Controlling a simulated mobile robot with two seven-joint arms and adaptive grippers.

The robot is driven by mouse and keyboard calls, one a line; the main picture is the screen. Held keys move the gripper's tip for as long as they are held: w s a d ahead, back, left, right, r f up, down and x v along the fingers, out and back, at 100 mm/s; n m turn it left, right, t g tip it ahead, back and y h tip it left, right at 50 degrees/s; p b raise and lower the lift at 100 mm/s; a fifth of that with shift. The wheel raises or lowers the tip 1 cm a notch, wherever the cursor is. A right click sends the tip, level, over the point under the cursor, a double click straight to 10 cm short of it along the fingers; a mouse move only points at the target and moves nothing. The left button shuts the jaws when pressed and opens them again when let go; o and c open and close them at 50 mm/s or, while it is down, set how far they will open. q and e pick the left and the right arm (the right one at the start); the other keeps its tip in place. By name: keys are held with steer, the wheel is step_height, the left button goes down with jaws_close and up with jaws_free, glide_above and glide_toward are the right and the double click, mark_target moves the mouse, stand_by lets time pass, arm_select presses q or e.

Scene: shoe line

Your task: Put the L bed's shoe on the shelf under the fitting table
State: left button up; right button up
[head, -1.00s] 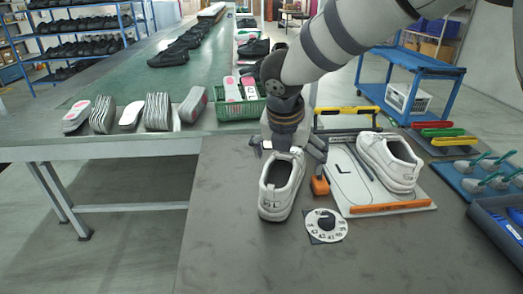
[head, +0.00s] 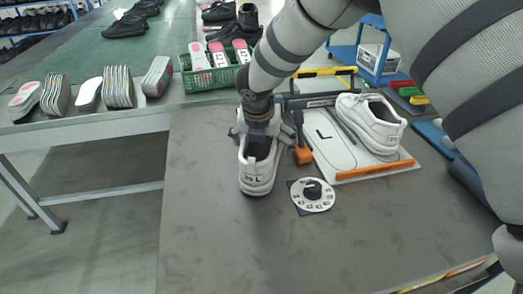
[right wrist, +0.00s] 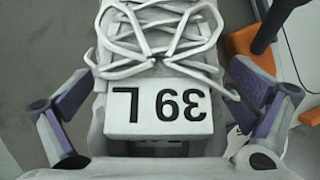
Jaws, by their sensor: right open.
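A white laced shoe (head: 257,177) stands on the grey fitting table (head: 215,245), left of the bed, heel towards me. Its heel mark ends in L, and its tongue label (right wrist: 157,113) reads "39 L". My right gripper (head: 262,128) is open over the front of this shoe; in the right wrist view its fingers (right wrist: 163,85) stand on either side of the laces. The bed (head: 325,147) is a white board marked L with an orange bar. A second white shoe (head: 372,122) sits at the board's right side. The shelf under the table does not show. My left gripper is out of view.
A numbered dial (head: 312,195) lies just right of the near shoe. An orange-ended tool (head: 303,154) stands close beside my right gripper. A green basket (head: 210,78) and insoles line the conveyor behind. The table's front left is clear.

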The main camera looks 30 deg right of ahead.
steer(key=shift+r, duration=0.25)
steer(key=shift+c, duration=1.1)
steer(key=c, duration=1.3)
